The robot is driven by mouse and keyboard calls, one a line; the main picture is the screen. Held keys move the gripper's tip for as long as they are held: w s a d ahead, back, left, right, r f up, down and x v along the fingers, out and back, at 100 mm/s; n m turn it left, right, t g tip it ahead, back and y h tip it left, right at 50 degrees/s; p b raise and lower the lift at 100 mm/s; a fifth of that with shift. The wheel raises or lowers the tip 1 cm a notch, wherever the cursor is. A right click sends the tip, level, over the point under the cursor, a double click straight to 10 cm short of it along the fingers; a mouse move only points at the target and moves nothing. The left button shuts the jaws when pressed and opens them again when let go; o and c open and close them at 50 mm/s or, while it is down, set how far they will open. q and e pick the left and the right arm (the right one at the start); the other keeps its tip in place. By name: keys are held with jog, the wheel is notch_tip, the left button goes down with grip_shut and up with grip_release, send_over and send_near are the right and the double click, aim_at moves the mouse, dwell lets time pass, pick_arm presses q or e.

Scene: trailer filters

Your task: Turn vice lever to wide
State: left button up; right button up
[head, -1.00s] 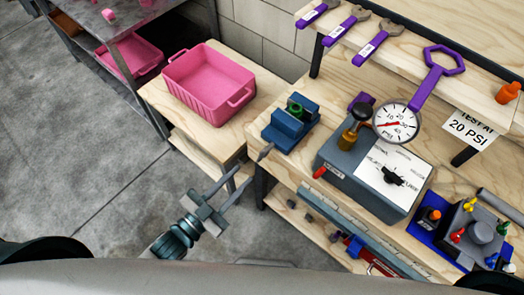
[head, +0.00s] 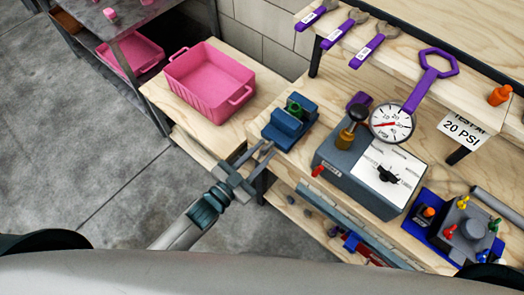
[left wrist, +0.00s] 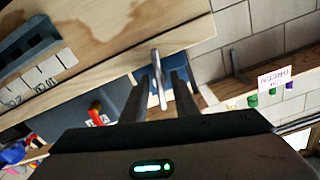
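The blue vice (head: 290,122) sits at the left end of the workbench, with a green ring-like part (head: 295,108) in its jaws. It also shows behind my fingers in the left wrist view (left wrist: 172,73). Its metal lever (left wrist: 157,75) stands between my left gripper's two fingers in that view. My left gripper (head: 259,152) is at the front of the vice in the head view. Its fingers are apart, on either side of the lever, with gaps visible. The lever is hard to tell from the fingers in the head view. My right gripper is not in view.
A pink bin (head: 209,81) stands on the lower wooden table left of the vice. Right of the vice is a grey test box (head: 350,187) with a pressure gauge (head: 391,123). Purple wrenches (head: 367,50) lie on the shelf above. Floor at the left is clear.

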pick_arm(q)
grip_shut()
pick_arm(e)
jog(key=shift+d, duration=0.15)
